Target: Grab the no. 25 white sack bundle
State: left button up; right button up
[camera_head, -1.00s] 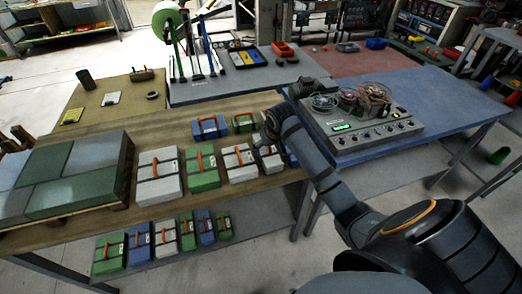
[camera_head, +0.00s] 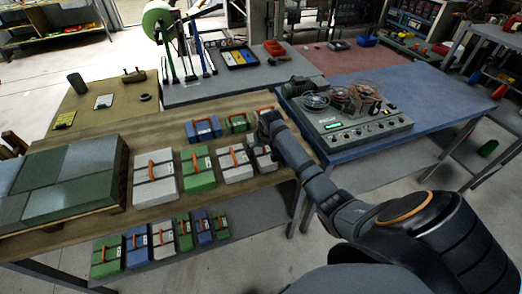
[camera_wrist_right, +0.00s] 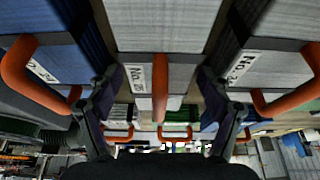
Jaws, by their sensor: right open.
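A small white sack bundle (camera_head: 263,160) with an orange handle stands at the right end of the front row on the wooden table, partly hidden by my right gripper (camera_head: 264,143). In the right wrist view the white bundle (camera_wrist_right: 185,72) lies straight ahead, its orange handle between the open fingers of the gripper (camera_wrist_right: 160,85). The fingers are apart and hold nothing. My left gripper is not in view.
A larger white bundle (camera_wrist_right: 275,65) and a blue bundle (camera_wrist_right: 60,60) flank it closely. Green (camera_head: 198,168) and other white bundles (camera_head: 154,180) share the table (camera_head: 90,228). Several more stand on the lower shelf. A blue table with a control box (camera_head: 355,128) is at right.

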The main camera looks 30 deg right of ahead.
jog(key=shift+x, duration=1)
jog(key=shift+r, duration=0.15)
jog(key=c, duration=1)
jog(key=shift+r, duration=0.1)
